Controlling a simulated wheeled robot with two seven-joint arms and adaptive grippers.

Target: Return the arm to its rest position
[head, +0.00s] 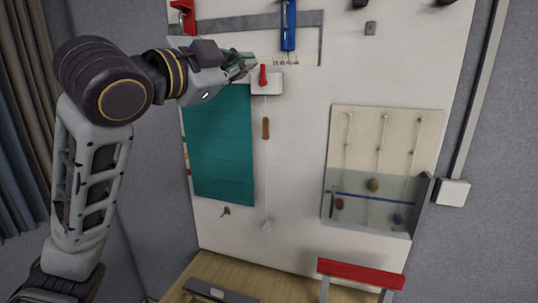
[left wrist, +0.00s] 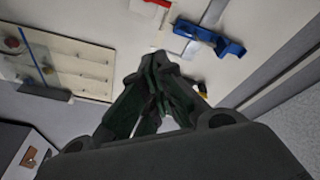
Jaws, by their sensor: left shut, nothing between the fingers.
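My left arm rises from the lower left of the head view and bends at the elbow toward the white wall board. Its gripper (head: 246,64) is at the upper left part of the board, just left of a small white box with a red lever (head: 262,75). In the left wrist view the gripper's dark fingers (left wrist: 160,70) come together at their tips, with nothing between them. From these views I cannot tell whether the fingertips touch the board. My right gripper is not in view.
A teal panel (head: 219,145) hangs below the gripper. A blue clamp-like object (head: 289,24) is above and to the right. A cream panel with a clear bin (head: 375,200) is at right. A red bar (head: 361,273) stands low in front. Curtains (head: 22,130) hang at far left.

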